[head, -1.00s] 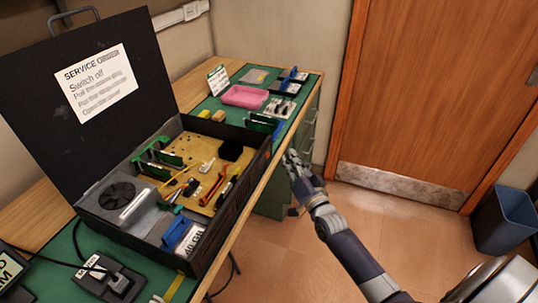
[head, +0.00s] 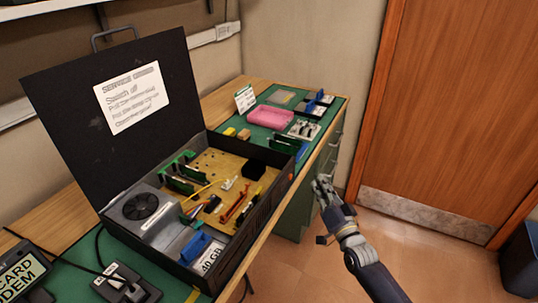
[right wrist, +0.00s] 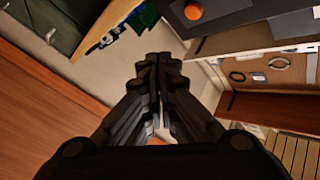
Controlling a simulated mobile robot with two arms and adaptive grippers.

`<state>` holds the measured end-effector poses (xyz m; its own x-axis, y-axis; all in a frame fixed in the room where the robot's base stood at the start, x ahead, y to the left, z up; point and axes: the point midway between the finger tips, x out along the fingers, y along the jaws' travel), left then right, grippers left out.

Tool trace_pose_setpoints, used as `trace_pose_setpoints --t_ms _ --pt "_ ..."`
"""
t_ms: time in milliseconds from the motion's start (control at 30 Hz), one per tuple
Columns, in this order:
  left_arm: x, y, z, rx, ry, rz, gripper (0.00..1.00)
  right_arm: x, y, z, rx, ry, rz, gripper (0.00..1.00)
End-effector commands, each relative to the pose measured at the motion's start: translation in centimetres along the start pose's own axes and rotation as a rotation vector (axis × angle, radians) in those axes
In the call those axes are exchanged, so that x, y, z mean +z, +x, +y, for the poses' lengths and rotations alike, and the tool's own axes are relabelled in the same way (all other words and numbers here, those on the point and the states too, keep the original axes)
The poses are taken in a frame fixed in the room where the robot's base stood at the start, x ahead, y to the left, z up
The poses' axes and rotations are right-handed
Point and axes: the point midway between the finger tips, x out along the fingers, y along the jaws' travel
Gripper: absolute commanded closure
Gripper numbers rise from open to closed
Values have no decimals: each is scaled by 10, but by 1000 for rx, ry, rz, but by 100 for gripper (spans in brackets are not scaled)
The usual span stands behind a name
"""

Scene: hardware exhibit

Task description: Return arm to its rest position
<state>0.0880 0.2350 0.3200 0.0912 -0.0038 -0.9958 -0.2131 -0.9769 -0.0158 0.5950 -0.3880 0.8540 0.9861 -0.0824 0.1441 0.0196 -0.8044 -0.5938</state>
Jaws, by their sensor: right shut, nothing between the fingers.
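My right arm (head: 375,268) reaches up from the lower right in the head view. My right gripper (head: 325,189) hangs over the floor just right of the workbench's front edge, apart from the bench and the case. In the right wrist view the right gripper (right wrist: 158,62) has its fingers together, with nothing held between them. My left gripper is not in view.
A wooden door (head: 455,120) and a dark blue bin (head: 522,262) are at right. Floor beside the bench is free.

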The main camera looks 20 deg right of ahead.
Motion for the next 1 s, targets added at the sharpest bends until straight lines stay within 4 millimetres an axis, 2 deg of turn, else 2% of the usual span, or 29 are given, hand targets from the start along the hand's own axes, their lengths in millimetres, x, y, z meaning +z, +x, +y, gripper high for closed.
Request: trace_pose_setpoints --t_ms 133,233,267,367,467,500,567,600,667,767,867,900,967,1000 --pt "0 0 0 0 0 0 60 2 0 1 2 -1 -3 100" --pt "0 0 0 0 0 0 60 18 -6 11 27 -17 -37 100" --pt "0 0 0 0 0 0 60 28 -9 17 41 -28 -57 100" --pt "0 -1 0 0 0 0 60 73 -28 44 105 -82 -155 100" --pt "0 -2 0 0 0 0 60 132 -62 78 178 -156 -293 100" --pt "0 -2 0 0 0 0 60 155 -78 90 205 -186 -351 100" --pt "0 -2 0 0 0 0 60 189 -104 107 241 -231 -440 100" --pt "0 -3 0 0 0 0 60 211 -124 118 263 -260 -502 100" --pt "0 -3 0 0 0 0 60 242 -155 133 291 -304 -594 100" --pt "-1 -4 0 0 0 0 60 290 -212 153 326 -375 -752 100" --pt "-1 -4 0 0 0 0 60 331 -276 168 349 -443 -913 100" --pt "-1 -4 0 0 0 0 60 346 -302 173 354 -470 -980 100" --pt "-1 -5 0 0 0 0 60 366 -345 179 358 -509 -1081 100" --pt "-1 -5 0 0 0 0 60 378 -372 181 357 -534 -1147 100"
